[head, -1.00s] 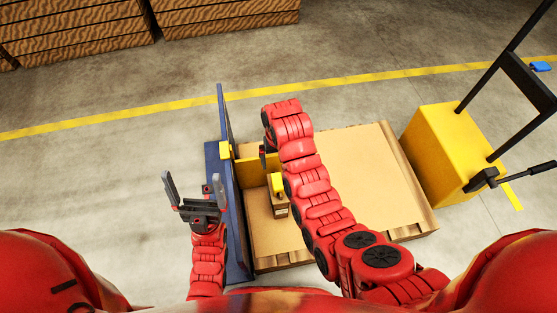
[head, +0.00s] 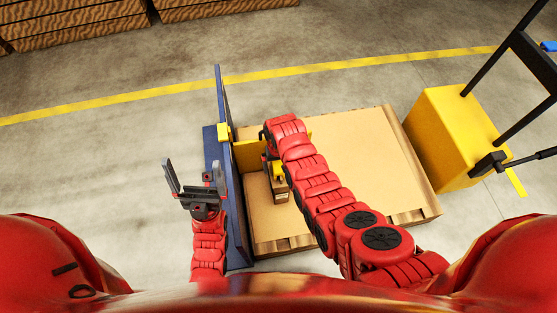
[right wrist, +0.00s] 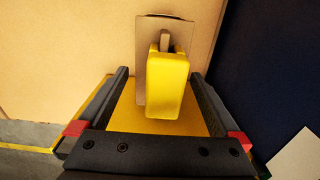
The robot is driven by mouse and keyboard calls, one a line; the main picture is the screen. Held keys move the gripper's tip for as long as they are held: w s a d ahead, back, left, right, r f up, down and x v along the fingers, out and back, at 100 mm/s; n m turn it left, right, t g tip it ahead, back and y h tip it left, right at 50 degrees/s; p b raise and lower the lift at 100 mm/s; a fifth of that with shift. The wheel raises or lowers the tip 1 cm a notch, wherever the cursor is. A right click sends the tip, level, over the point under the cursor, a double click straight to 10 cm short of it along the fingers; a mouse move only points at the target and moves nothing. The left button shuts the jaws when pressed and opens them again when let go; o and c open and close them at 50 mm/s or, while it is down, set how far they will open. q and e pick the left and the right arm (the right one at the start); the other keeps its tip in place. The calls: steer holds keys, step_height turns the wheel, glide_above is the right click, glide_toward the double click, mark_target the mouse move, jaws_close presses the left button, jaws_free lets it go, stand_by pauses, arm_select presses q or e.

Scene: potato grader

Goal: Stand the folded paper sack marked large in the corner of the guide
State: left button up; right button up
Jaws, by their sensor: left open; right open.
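The folded paper sack (head: 280,196), a small brown upright packet, stands on the cardboard surface beside the yellow guide (head: 247,156). A yellow block (head: 276,170) sits at its top; any marking is unreadable. In the right wrist view, the yellow block (right wrist: 167,88) lies between the fingers of my open right gripper (right wrist: 157,77), with the brown sack (right wrist: 141,62) around it; contact cannot be told. My right arm partly hides the guide and this gripper in the head view. My left gripper (head: 195,178) is open and empty, left of the blue panel.
The blue panel (head: 223,105) stands along the left edge of the cardboard-topped pallet (head: 355,150). The pallet's right part is clear. A yellow machine with black bars (head: 450,130) stands to the right. Wooden crates (head: 75,30) are at the back.

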steer(key=shift+f, duration=0.9)
steer(key=shift+c, duration=0.3)
jaws_close()
